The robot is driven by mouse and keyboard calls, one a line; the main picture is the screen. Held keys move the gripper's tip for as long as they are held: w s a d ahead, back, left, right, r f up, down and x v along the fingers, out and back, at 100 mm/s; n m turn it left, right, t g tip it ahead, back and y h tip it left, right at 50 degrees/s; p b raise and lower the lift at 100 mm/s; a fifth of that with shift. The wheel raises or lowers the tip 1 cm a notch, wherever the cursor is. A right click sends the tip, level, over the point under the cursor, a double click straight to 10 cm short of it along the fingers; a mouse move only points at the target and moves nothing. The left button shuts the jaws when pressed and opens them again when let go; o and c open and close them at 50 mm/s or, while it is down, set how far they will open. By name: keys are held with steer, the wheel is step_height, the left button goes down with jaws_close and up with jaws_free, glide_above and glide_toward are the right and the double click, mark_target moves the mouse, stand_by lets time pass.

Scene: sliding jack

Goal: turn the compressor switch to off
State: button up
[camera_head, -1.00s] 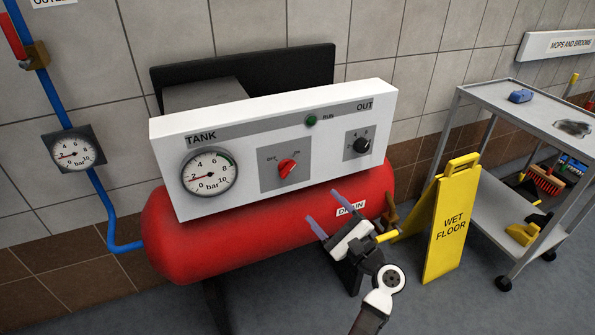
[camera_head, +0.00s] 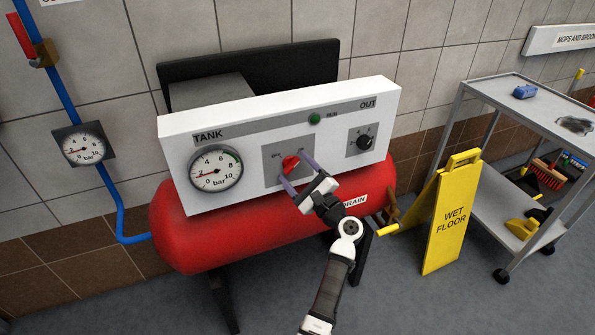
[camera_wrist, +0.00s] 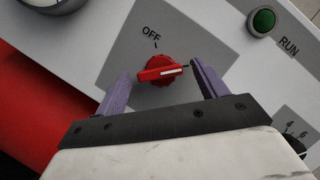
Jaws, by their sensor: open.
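The compressor switch is a red rotary knob (camera_head: 290,164) on a grey plate of the white control panel (camera_head: 262,122). In the wrist view the red knob (camera_wrist: 160,70) has a white pointer line aimed right, away from the OFF label (camera_wrist: 151,34) and towards the mark beside the right finger. My gripper (camera_wrist: 157,88) is open, with one purple finger on each side of the knob. No contact with the knob can be made out.
The red tank (camera_head: 190,236) lies under the panel. A tank gauge (camera_head: 215,169) is left of the switch, a black outlet knob (camera_head: 364,142) and green RUN lamp (camera_head: 315,119) right. A yellow wet-floor sign (camera_head: 450,215) and a grey cart (camera_head: 530,92) stand further right.

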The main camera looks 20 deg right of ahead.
steer(key=c, duration=1)
steer(key=shift+n, duration=0.4)
steer(key=n+g+y+b, duration=0.1)
steer(key=n+g+b, duration=0.1)
steer(key=n, duration=0.2)
steer(key=shift+d+b, duration=0.15)
steer(key=shift+b, duration=0.2)
steer(key=n, duration=0.1)
steer(key=n+g+b, duration=0.1)
steer(key=n, duration=0.2)
steer(key=shift+r+n+g, duration=0.25)
steer(key=shift+n+g, duration=0.05)
steer(key=shift+n, duration=0.1)
steer(key=n, duration=0.2)
steer(key=n+g+h+b, duration=0.1)
steer(key=n, duration=0.1)
steer(key=shift+r+g, duration=0.2)
steer(key=shift+g, duration=0.1)
steer(key=shift+r+n+g+h+b, duration=0.15)
steer(key=shift+n+g+h+b, duration=0.25)
steer(key=shift+n+h, duration=0.9)
steer(key=shift+n+y, duration=0.3)
steer(key=shift+n, duration=0.3)
